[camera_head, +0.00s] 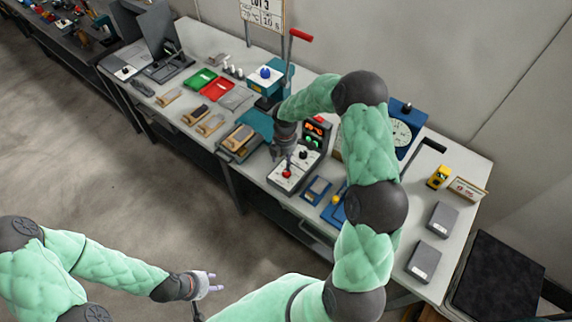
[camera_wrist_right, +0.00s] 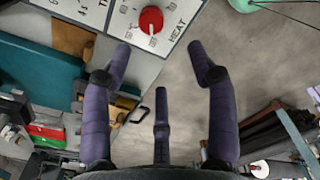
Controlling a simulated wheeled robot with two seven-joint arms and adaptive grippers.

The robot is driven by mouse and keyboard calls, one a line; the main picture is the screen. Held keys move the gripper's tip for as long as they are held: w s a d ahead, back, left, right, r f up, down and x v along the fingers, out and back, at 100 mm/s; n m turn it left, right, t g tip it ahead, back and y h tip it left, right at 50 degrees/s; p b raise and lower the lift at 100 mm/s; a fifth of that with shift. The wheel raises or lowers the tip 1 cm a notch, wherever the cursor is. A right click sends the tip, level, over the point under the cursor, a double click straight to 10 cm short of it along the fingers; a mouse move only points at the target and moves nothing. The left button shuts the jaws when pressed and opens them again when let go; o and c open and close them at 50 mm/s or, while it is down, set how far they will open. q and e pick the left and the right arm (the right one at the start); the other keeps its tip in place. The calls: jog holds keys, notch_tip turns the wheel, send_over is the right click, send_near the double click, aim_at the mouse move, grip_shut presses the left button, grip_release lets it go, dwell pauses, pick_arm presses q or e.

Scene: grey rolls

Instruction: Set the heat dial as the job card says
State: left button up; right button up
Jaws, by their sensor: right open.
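The heat dial, a red knob (camera_head: 287,174), sits on the white-topped control panel (camera_head: 276,183). In the right wrist view the red knob (camera_wrist_right: 151,19) shows at the top, beside the printed word HEAT. My right gripper (camera_head: 287,157) is over the panel, close above the red knob. Its three fingers (camera_wrist_right: 163,75) are spread open and empty, with the knob beyond their tips. The job card (camera_head: 262,14) hangs at the back; it reads LOT 3, a figure in °C that looks like 70, and 10 s. My left gripper (camera_head: 215,284) is open and empty, away from the bench.
A controller with an orange display (camera_head: 315,128) and green buttons stands behind the panel. A red-handled lever press (camera_head: 300,36), a blue gauge (camera_head: 404,130) and a yellow object (camera_head: 438,177) stand on the bench. Green and red trays (camera_head: 217,90) lie to the left. The floor in front is clear.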

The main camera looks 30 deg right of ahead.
aim_at(286, 172)
jog(key=f, duration=0.6)
jog(key=d+f, duration=0.1)
jog(key=f, duration=0.2)
jog(key=shift+w+f, duration=0.2)
jog(key=shift+f, duration=0.15)
jog(key=c, duration=1.1)
